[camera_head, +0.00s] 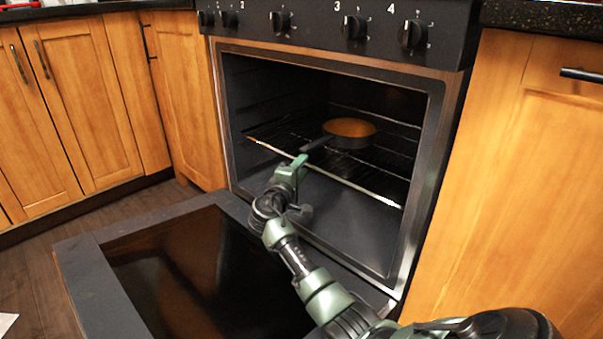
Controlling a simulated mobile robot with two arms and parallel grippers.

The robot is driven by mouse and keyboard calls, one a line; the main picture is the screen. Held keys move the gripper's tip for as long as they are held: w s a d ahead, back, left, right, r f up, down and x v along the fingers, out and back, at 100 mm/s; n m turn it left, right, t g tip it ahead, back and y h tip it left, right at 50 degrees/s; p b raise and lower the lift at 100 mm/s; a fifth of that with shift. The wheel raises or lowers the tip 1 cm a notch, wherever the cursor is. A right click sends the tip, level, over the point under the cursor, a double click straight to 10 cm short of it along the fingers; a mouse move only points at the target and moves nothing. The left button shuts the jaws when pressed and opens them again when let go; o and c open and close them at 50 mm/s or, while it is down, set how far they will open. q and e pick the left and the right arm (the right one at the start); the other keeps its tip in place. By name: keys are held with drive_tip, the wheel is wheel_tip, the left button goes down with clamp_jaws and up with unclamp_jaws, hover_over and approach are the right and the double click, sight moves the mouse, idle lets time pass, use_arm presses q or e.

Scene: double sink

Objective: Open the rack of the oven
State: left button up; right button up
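The oven (330,225) stands open, its door (85,262) folded down flat in front. The wire rack (366,188) is inside the oven, with its bright front bar near the opening. A pan (350,131) with a brownish inside rests on the rack, its dark handle pointing toward the front left. My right gripper (299,163) is at the front bar of the rack, left of its middle, close to the pan's handle tip. The fingers are small and seen from behind, so I cannot tell whether they are closed on the bar. My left gripper is not in view.
Wooden cabinets stand left (70,105) and right (520,170) of the oven. Black knobs (355,28) line the panel above the opening. My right arm reaches low over the open door. The space above the door's left part is clear.

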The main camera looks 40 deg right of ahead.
drive_tip(key=shift+w+d, duration=0.1)
drive_tip(key=shift+d, duration=0.1)
clamp_jaws()
drive_tip(key=shift+a, duration=0.1)
idle(1.2)
